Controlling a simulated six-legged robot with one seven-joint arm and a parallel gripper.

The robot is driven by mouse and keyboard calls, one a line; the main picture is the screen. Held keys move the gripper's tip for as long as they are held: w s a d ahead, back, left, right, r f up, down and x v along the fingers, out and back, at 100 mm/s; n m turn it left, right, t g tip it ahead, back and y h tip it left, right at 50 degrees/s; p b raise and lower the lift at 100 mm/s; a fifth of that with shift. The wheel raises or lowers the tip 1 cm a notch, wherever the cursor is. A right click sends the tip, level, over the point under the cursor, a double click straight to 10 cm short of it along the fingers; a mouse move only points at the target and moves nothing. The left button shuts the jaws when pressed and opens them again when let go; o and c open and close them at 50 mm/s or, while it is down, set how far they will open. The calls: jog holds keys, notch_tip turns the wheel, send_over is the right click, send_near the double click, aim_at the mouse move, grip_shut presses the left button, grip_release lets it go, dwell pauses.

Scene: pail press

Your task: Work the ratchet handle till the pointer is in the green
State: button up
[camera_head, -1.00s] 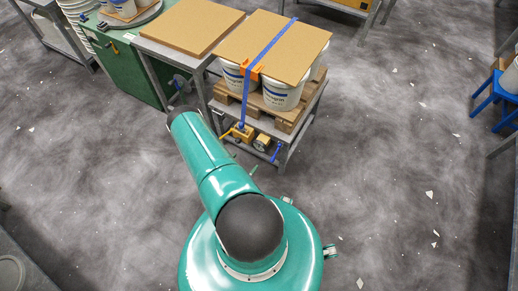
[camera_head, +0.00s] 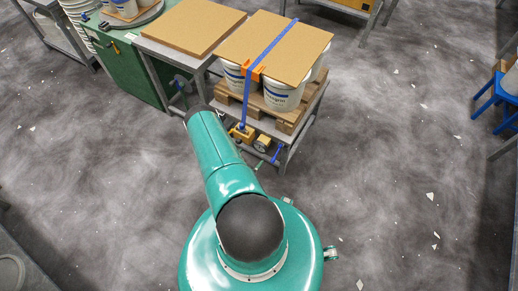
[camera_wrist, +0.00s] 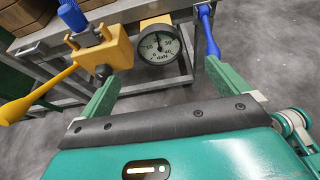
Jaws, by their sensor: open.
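The yellow ratchet (camera_head: 243,133) sits on the stand's front edge below the blue strap (camera_head: 247,92). In the wrist view the ratchet body (camera_wrist: 108,52) is at upper left, and its yellow handle (camera_wrist: 32,97) slopes down to the left edge. The round gauge (camera_wrist: 159,48) hangs right of it. Its dark pointer stands near upright; I cannot make out a green band. A blue lever (camera_wrist: 207,32) is at upper right. My gripper (camera_wrist: 165,85) is open and empty, its green fingers spread below the gauge. The handle lies outside the left finger.
The strap runs over a board (camera_head: 270,42) on white pails (camera_head: 283,93), which stand on a wooden pallet (camera_head: 291,118). A board-topped table (camera_head: 190,25) and green cabinet (camera_head: 133,72) stand left. A blue stool (camera_head: 490,100) is far right.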

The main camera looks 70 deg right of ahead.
jog(key=v, duration=1)
